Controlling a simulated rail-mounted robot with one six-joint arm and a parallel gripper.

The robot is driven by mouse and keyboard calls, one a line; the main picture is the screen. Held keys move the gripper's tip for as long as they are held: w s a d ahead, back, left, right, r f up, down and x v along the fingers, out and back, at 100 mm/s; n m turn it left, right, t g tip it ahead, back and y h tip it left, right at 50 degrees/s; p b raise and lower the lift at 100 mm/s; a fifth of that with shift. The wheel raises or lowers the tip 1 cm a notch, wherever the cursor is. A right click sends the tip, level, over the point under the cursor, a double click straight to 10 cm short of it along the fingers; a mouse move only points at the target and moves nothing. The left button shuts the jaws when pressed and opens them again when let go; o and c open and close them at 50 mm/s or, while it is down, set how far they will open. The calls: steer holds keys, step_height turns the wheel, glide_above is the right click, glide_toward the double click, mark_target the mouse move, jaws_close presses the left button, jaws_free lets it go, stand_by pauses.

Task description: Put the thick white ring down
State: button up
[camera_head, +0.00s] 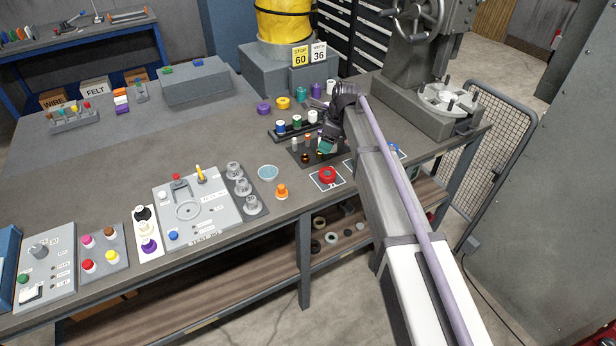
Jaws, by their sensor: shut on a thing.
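My gripper (326,147) is at the end of my arm, low over the right part of the bench, just above a dark block with small pegs (308,155). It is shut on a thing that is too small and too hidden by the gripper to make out. I cannot pick out the thick white ring clearly. A red round piece (327,174) sits on a white-outlined mark to the front of the gripper.
A dark rack (284,137) with several spools stands just behind left of the gripper. A grey machine (441,112) stands at the right. Several rings lie on the shelf below.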

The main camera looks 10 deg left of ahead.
steer(key=f+b, duration=0.6)
steer(key=f, duration=0.1)
steer(key=shift+w+d+b, duration=0.2)
steer(key=shift+d+b, duration=0.1)
steer(key=shift+b, duration=0.1)
steer(key=shift+f+b, duration=2.15)
steer(key=o, duration=1.1)
steer(key=shift+r, duration=0.1)
steer(key=p+v, duration=1.3)
steer(key=shift+s+a+r, duration=0.1)
